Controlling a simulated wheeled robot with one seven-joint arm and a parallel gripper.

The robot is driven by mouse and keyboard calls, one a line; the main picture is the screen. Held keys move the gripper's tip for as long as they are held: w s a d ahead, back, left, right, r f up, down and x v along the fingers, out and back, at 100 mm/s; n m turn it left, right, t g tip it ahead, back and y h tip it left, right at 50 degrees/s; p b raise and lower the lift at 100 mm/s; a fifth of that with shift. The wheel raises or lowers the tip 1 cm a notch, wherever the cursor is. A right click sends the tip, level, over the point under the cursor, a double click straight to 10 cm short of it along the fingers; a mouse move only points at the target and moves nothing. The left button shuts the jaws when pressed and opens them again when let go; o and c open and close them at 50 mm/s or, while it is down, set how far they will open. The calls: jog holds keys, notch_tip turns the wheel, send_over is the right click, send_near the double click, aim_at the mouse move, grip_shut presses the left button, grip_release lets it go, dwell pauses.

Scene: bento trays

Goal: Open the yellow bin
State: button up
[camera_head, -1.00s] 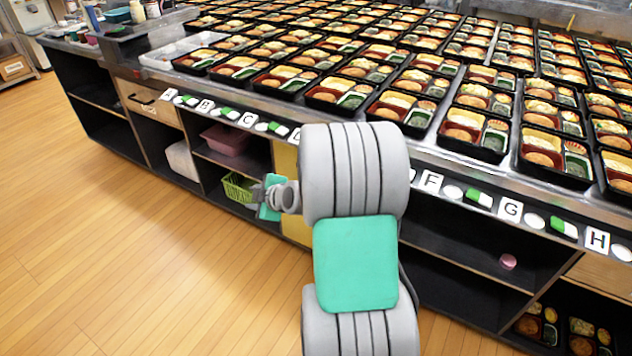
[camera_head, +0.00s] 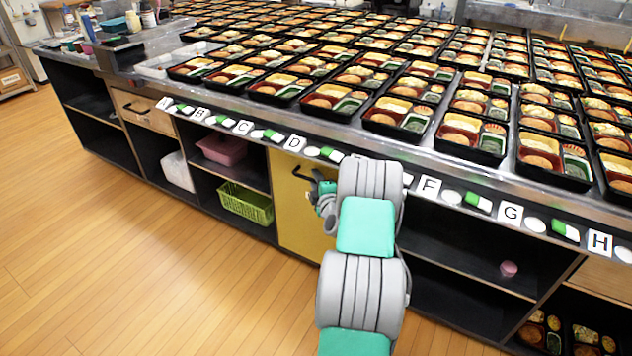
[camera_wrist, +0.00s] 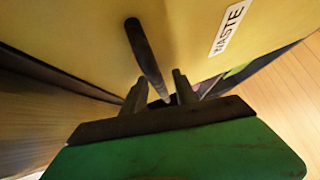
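The yellow bin (camera_head: 298,225) is a flat yellow front under the counter, and it looks closed. Its dark bar handle (camera_head: 302,172) sticks out near the top. In the wrist view the yellow front (camera_wrist: 80,38) fills the top, with a white WASTE label (camera_wrist: 230,27). The handle (camera_wrist: 148,55) reaches down toward the space between my fingers. My gripper (camera_wrist: 160,88) is open, with a gap visible between its fingers; I cannot tell whether either touches the handle. In the head view my gripper (camera_head: 318,184) is just right of the handle, partly hidden by my arm.
A shelf with a green basket (camera_head: 245,204) and a pink tub (camera_head: 222,149) is left of the bin. Open dark shelves are to its right. Bento trays (camera_head: 335,98) cover the counter above. The wooden floor (camera_head: 120,240) in front is clear.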

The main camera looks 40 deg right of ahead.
jog(key=shift+c, duration=0.5)
grip_shut()
jog(key=shift+a, duration=0.1)
dwell(0.8)
